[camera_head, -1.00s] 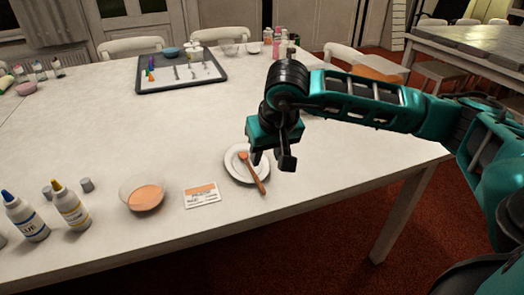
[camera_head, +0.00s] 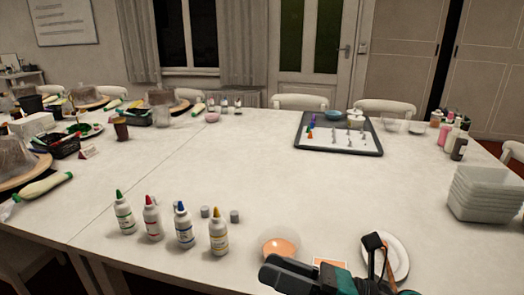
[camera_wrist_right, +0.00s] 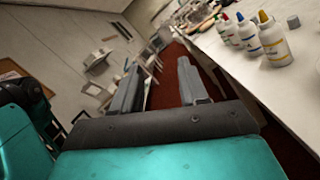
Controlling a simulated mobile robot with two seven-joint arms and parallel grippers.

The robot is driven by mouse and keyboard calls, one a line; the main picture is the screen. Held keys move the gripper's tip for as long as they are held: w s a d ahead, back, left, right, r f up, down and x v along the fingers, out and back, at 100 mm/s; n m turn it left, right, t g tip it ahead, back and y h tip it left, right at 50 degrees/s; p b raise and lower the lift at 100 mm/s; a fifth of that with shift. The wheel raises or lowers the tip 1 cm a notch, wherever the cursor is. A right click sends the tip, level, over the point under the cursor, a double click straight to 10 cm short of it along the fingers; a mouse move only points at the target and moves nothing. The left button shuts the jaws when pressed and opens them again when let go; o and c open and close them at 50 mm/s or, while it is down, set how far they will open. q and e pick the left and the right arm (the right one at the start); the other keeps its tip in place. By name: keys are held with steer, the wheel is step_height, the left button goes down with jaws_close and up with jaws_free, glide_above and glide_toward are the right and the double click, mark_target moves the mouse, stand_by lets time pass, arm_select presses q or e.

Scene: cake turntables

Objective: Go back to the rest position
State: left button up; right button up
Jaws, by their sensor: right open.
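My right gripper (camera_head: 322,272) is at the bottom edge of the head view, in front of the orange-filled bowl and the white saucer. In the right wrist view its two grey fingers (camera_wrist_right: 158,86) stand apart with nothing between them. They point past the table edge over the red floor. The saucer (camera_head: 400,258) lies on the table, and a brown spoon (camera_head: 385,264) shows on it, partly hidden by the gripper. The glass bowl (camera_head: 278,246) holds orange stuff. My left gripper is in neither view.
Several glue bottles (camera_head: 184,226) stand left of the bowl. A card (camera_head: 329,263) lies between bowl and saucer, partly covered. A dark tray (camera_head: 372,148) is at the back, stacked clear containers (camera_head: 484,192) at right. The table's middle is clear.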

steer(key=w+d+f+m+t+h+p, duration=0.15)
steer(key=d+f+m+t+h, duration=0.3)
steer(key=m, duration=0.85)
steer(key=w+d+f+m+t+h, duration=0.2)
steer(key=d+f+m+t+h, duration=0.3)
steer(key=m, duration=0.7)
steer(key=s+d+f+m+g+h, duration=0.2)
steer(key=s+f+m+h, duration=0.1)
steer(key=s+f+m, duration=0.2)
steer(key=s+d+f+m+g+h+p, duration=0.1)
steer(key=s+d+f+m+g+h, duration=0.2)
steer(key=s+f+m, duration=0.3)
step_height(320, 180, down, 4)
steer(key=m+h, duration=0.1)
steer(key=m, duration=0.4)
steer(key=shift+d+r, duration=0.15)
steer(key=shift+r, duration=0.05)
steer(key=shift+s+h, duration=0.1)
steer(key=shift+h, duration=0.15)
